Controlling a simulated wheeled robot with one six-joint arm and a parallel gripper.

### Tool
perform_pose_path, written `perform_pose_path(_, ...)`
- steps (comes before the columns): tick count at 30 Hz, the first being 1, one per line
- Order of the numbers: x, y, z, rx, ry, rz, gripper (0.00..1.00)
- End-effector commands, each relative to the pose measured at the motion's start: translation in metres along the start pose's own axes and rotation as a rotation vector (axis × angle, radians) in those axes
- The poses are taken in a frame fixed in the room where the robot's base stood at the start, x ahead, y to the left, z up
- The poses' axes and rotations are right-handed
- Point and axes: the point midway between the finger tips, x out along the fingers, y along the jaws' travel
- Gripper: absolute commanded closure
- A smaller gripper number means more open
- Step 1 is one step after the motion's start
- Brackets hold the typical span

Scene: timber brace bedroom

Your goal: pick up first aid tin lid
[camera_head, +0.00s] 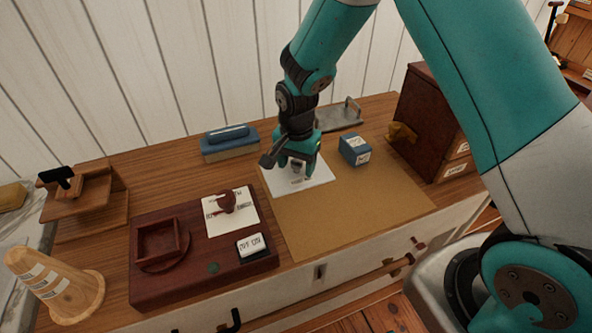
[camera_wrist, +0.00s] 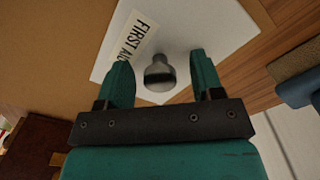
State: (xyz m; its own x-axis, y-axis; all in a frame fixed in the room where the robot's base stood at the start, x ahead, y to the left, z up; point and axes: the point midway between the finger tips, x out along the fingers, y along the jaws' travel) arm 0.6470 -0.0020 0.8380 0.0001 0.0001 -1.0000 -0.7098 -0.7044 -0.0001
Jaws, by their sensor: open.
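The first aid tin lid (camera_head: 320,176) is a flat white square with a "FIRST AID" label. It lies at the back left of the tan mat, partly hidden under my gripper in the head view. In the wrist view the lid (camera_wrist: 200,28) shows a round grey metal knob (camera_wrist: 159,76). My gripper (camera_head: 294,164) is above the lid, pointing down. In the wrist view my gripper (camera_wrist: 161,72) is open, with one teal finger on each side of the knob. No contact with the knob is visible.
A small blue box (camera_head: 354,151) stands right of the lid. A blue block (camera_head: 229,142) is behind left, and a dark red tray (camera_head: 160,291) with cards is front left. A brown cabinet (camera_head: 418,122) stands right. The front of the tan mat (camera_head: 350,215) is clear.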

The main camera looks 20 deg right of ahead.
Motion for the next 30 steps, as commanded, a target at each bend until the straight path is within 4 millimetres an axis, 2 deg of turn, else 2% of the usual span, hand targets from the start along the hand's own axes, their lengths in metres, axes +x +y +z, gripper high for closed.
perform_pose_path(2, 0.000, 0.000, 0.000, 0.000, 0.000, 0.000, 0.39)
perform_pose_path(9, 0.000, 0.000, 0.000, 0.000, 0.000, 0.000, 0.92)
perform_pose_path(17, -0.001, 0.000, 0.000, 0.000, 0.000, 0.000, 0.94)
perform_pose_path(22, -0.009, -0.001, 0.000, 0.000, 0.001, -0.002, 0.94)
perform_pose_path(26, -0.027, -0.001, -0.001, 0.000, 0.003, -0.005, 0.94)
perform_pose_path(30, -0.063, -0.001, -0.001, 0.000, 0.004, -0.006, 0.94)
